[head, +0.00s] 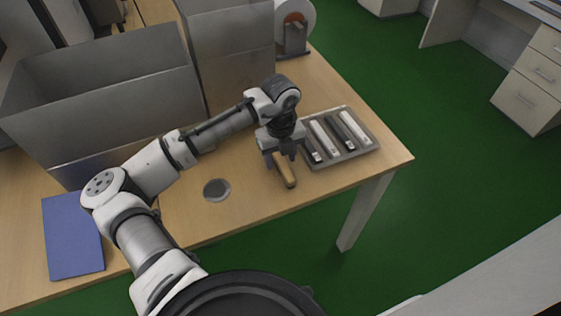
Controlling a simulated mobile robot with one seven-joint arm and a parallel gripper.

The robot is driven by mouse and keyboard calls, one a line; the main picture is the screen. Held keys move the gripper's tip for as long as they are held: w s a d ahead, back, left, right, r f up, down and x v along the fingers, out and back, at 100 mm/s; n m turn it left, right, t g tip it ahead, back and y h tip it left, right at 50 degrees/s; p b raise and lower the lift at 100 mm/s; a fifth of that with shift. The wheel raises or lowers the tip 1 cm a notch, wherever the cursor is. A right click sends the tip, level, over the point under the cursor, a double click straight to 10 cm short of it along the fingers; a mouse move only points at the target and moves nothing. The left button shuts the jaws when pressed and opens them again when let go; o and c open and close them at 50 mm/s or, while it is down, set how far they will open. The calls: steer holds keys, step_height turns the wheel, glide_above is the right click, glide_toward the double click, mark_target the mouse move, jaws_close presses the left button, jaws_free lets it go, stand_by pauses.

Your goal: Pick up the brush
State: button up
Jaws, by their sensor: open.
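A brush (288,179) with a tan, wooden-looking handle lies near the front right of the wooden table (235,210). Its far end is hidden under my gripper. My gripper (281,158) points down over the brush, with its fingers at the brush's far part. The gripper is open. I cannot tell whether the fingers touch the brush or how far above the table they are.
A grey tray (369,150) with several white and dark bars sits just right of my gripper. Large grey metal bins (110,100) stand behind my arm. A blue folder (72,235) lies at the left, and a round grey disc (216,190) lies left of the brush.

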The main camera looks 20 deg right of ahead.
steer(key=shift+f, duration=0.25)
stand_by(0.3)
jaws_close()
steer(key=shift+r, duration=0.1)
